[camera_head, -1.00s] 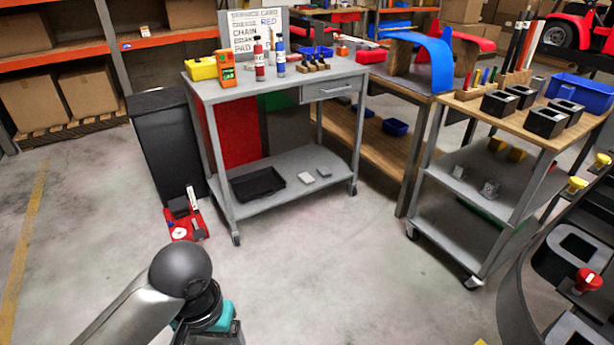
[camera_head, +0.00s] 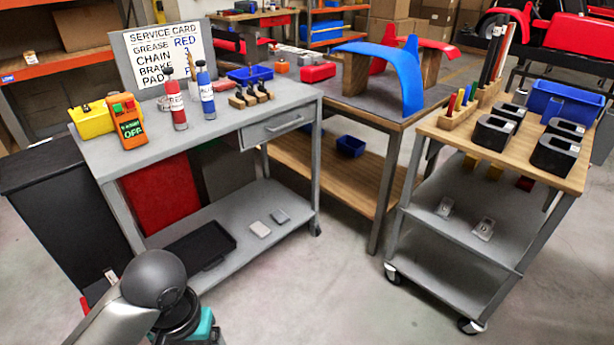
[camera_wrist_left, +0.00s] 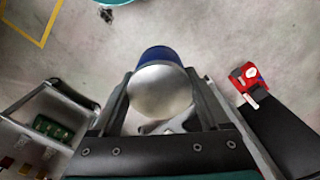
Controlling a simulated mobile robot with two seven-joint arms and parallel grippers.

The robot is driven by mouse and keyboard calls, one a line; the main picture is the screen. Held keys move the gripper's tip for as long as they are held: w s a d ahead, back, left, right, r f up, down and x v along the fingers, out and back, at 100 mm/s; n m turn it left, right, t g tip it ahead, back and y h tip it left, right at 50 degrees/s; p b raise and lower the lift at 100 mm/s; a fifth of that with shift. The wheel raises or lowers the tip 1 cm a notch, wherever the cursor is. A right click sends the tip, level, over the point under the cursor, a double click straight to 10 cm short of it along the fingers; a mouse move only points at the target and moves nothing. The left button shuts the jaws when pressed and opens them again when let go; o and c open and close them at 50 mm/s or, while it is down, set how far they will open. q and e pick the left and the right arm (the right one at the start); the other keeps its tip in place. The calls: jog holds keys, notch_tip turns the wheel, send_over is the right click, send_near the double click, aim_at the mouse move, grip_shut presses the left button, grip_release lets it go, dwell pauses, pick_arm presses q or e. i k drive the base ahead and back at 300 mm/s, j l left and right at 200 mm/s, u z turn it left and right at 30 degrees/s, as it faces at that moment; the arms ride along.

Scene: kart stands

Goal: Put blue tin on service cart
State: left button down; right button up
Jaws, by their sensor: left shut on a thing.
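In the left wrist view my left gripper (camera_wrist_left: 160,100) is shut on the blue tin (camera_wrist_left: 157,54), one finger on each side. The tin shows a pale metal round end and a dark blue side, with bare floor behind it. In the head view my left arm (camera_head: 155,285) comes in at the lower left, but its fingers and the tin are out of frame. A grey wheeled cart (camera_head: 90,150) with a drawer and a "SERVICE CARD" sign (camera_head: 165,50) stands ahead. A wood-topped wheeled cart (camera_head: 440,135) stands at the right. My right gripper is not in view.
The grey cart's top holds a yellow case (camera_head: 92,120), an orange meter (camera_head: 126,122), a red bottle (camera_head: 175,105) and a blue bottle (camera_head: 206,95). Its front left top is clear. A black bin (camera_head: 50,200) stands to its left. Floor between the carts is open.

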aim_at(287, 90)
jog(key=i+l+z, duration=0.1)
jog(key=i, duration=0.65)
jog(key=i+l, duration=0.2)
jog(key=i, duration=0.55)
jog(key=l+z, duration=0.05)
